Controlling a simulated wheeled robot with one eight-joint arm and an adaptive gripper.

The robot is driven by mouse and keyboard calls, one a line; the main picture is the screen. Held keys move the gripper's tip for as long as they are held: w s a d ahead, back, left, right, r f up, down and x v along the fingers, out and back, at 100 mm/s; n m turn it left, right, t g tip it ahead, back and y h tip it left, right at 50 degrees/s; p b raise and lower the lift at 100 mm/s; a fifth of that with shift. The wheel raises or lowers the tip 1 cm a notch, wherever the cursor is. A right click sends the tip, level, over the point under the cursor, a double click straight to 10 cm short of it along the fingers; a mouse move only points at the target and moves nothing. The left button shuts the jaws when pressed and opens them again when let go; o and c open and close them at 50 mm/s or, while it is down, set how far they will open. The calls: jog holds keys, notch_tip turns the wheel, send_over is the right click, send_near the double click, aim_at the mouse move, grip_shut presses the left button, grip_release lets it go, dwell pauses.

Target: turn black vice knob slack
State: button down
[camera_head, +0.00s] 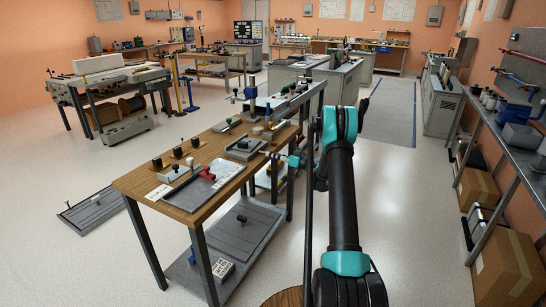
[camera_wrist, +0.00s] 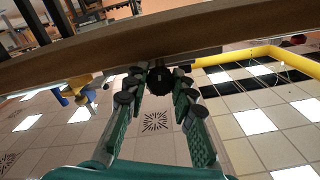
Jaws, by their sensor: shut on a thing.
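The black vice knob (camera_wrist: 159,80) shows in the wrist view between the fingertips of my gripper (camera_wrist: 155,88), just below the wooden edge of the bench. Both fingers touch its sides and are shut on it. In the head view my gripper (camera_head: 292,159) is at the right edge of the wooden workbench (camera_head: 150,188), beside a grey vice-like block (camera_head: 243,148). It is small there and the knob cannot be made out. Whether the knob is tight or slack cannot be told.
A grey tray with a red part (camera_head: 208,172) and several black knobs lie on the bench. A grey plate (camera_head: 238,228) lies on the shelf below. A slotted panel (camera_head: 92,211) lies on the floor at left. Cardboard boxes (camera_head: 508,268) stand at right.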

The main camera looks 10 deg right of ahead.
jog(key=shift+s+f+n, duration=0.1)
jog(key=shift+n, duration=0.8)
jog(key=c, duration=1.3)
grip_release()
jog(key=shift+o, duration=0.2)
jog(key=shift+d, duration=0.1)
jog(key=v, duration=1.2)
